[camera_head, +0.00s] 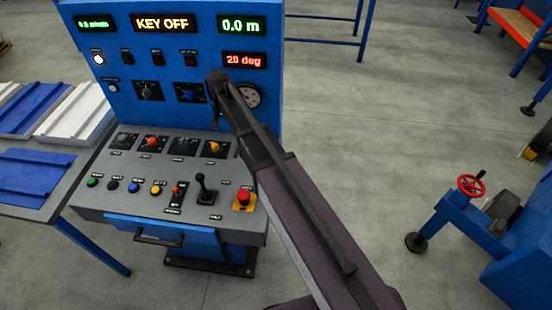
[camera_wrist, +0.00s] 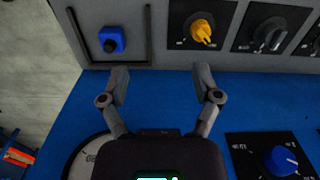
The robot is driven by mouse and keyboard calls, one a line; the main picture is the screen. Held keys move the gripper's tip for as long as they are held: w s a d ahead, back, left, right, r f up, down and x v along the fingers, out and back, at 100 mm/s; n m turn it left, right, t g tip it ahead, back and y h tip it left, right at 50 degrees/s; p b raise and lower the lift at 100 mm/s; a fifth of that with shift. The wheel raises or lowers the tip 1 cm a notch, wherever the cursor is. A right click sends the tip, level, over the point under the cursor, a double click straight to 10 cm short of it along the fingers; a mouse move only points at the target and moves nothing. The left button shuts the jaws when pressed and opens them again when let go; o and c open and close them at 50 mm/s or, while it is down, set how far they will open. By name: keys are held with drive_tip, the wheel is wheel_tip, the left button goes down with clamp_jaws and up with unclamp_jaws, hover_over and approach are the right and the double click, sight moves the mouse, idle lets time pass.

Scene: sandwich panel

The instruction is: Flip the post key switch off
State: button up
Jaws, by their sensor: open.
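A small blue block with a dark knob (camera_wrist: 111,40) sits in a dark recessed frame at the upper left of the wrist view. It may be the post key switch, but I read no label there; my arm hides that spot in the head view. The lit display (camera_head: 163,23) on the blue panel reads KEY OFF. My gripper (camera_wrist: 162,80) is open and empty, with its two fingers spread below the frame and the yellow knob (camera_wrist: 201,30). In the head view my arm's end is in front of the blue panel's lower right, left of the round gauge.
The grey sloping desk (camera_head: 120,197) carries several knobs, buttons, a black joystick (camera_head: 204,187) and a red emergency button (camera_head: 243,196). A blue knob (camera_wrist: 283,160) is on the upright panel. A blue machine with a red handwheel (camera_head: 471,185) stands right, across open floor.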

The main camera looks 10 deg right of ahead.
drive_tip(key=s+d+f+n+b, duration=0.2)
drive_tip(key=s+d, duration=1.2)
drive_tip(key=s, duration=0.3)
drive_tip(key=shift+d+n, duration=0.25)
drive_tip(key=shift+n, duration=0.05)
drive_tip(key=shift+n, duration=0.3)
drive_tip(key=s, duration=0.1)
drive_tip(key=s+d, duration=0.1)
drive_tip(key=s, duration=0.1)
drive_tip(key=s+d, duration=0.1)
drive_tip(key=shift+s+d, duration=0.2)
drive_tip(key=shift+s, duration=0.05)
idle(1.1)
drive_tip(key=c, duration=0.3)
drive_tip(key=shift+c, duration=0.2)
